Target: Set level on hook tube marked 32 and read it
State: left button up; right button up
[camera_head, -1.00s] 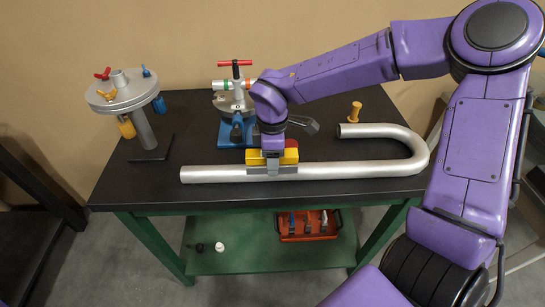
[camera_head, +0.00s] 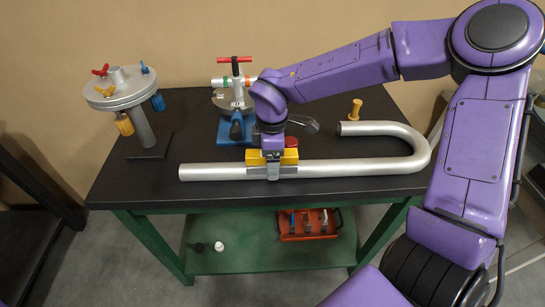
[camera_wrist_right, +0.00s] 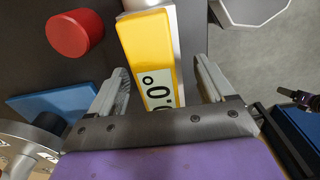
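The hook tube (camera_head: 350,167), a silver pipe with a U-bend at its right end, lies on the dark bench top; I cannot make out a mark 32 on it. The yellow level (camera_head: 290,156) sits on its straight run, left of the bend. My right gripper (camera_head: 273,168) is over the level, fingers straddling it. In the right wrist view the fingers (camera_wrist_right: 163,90) stand apart with gaps on both sides of the level (camera_wrist_right: 140,45). Its display shows a 0 with a degree sign and part of another digit; my gripper hides the rest. My left gripper is out of view.
A blue-based bender with a red T-handle (camera_head: 234,60) stands behind the tube. A round stand with coloured clamps (camera_head: 120,90) is at left. A red toolbox (camera_head: 308,233) is on the shelf below.

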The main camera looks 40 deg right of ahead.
notch_tip(320, 180, up, 11)
jog(key=shift+f+b, duration=0.2)
jog(key=shift+b, duration=0.5)
jog(key=shift+r, duration=0.1)
